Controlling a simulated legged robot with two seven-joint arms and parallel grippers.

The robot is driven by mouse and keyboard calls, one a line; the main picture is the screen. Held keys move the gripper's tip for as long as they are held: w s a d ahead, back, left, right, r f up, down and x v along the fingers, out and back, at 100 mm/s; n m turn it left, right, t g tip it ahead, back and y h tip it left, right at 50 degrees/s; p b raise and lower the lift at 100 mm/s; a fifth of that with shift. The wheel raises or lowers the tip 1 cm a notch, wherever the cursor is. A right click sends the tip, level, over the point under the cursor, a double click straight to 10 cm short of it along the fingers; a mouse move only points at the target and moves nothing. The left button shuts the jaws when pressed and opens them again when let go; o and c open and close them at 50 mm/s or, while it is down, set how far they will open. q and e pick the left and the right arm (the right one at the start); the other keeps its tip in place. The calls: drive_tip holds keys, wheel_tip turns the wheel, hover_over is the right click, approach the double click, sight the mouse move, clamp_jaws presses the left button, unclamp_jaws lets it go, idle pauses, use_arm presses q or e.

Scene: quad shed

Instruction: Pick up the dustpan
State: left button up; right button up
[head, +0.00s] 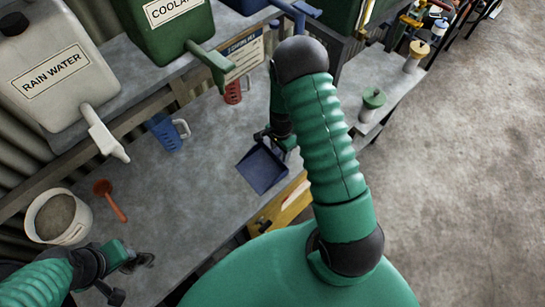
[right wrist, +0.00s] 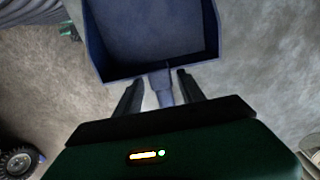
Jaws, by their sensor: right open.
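The dustpan (head: 262,168) is dark blue and lies at the bench's front edge in the head view, near the middle. In the right wrist view its pan (right wrist: 152,40) fills the top, with its handle (right wrist: 164,90) pointing toward me. My right gripper (right wrist: 158,88) is open, with one finger on each side of the handle and gaps showing on both sides. In the head view my right gripper (head: 285,143) is partly hidden by my arm. My left gripper (head: 140,262) is low at the left, over the bench, away from the dustpan; its jaws are unclear.
A blue jug (head: 164,132) and a red jug (head: 233,92) stand on the bench (head: 190,195). A white bucket (head: 58,218) and an orange-red plunger-like tool (head: 110,200) are at left. Rain water (head: 55,65) and coolant (head: 172,30) containers overhang the back. Open floor lies right.

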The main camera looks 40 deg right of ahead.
drive_tip(key=shift+w+f, duration=0.15)
drive_tip(key=shift+f, duration=0.05)
drive_tip(key=shift+w, duration=0.15)
drive_tip(key=c, duration=0.4)
drive_tip(key=shift+r, duration=0.1)
clamp_jaws()
